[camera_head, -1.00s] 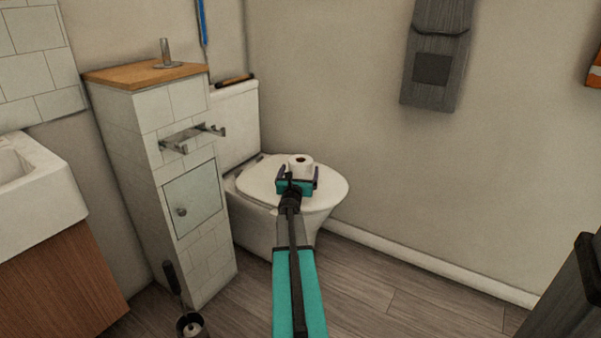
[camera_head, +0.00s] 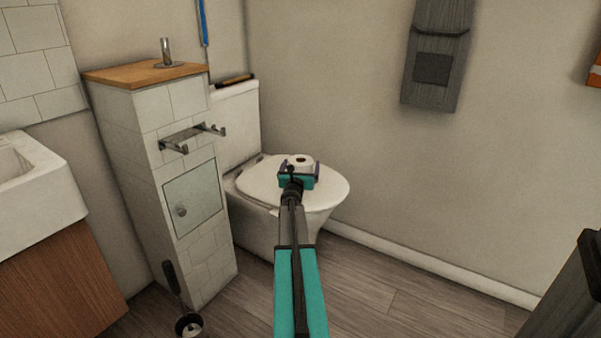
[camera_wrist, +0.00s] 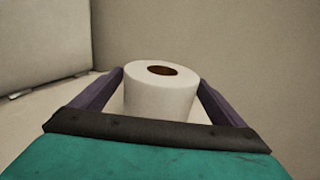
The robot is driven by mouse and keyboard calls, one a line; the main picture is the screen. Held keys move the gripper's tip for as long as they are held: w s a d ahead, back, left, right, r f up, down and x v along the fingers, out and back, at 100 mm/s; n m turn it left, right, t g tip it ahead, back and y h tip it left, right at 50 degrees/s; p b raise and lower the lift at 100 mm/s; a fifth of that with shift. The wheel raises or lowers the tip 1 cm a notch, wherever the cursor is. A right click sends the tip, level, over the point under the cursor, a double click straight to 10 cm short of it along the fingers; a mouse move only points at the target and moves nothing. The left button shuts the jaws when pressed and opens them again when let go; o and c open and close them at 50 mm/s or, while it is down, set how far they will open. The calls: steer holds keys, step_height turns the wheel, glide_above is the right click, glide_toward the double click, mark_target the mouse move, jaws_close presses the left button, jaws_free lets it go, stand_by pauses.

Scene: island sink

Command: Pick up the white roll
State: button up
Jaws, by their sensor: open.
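The white roll (camera_head: 301,160) stands upright on the closed toilet lid (camera_head: 262,182). It also shows in the wrist view (camera_wrist: 160,95), with its brown core hole facing up. My gripper (camera_head: 302,170) is open at the roll. In the wrist view its two dark purple fingers (camera_wrist: 160,92) lie one on each side of the roll, with a small gap at the left. The roll's lower part is hidden behind the gripper's dark front edge.
A tiled cabinet (camera_head: 150,150) with a wooden top and a metal holder (camera_head: 190,138) stands left of the toilet. A toilet brush (camera_head: 185,310) stands on the floor. A sink (camera_head: 40,190) is at the far left. The wall (camera_head: 350,100) is behind.

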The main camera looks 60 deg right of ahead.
steer(key=c, duration=1.2)
steer(key=shift+r, duration=0.2)
step_height(320, 180, up, 28)
steer(key=p, duration=1.6)
steer(key=shift+f+p, duration=0.15)
steer(key=shift+p, duration=0.25)
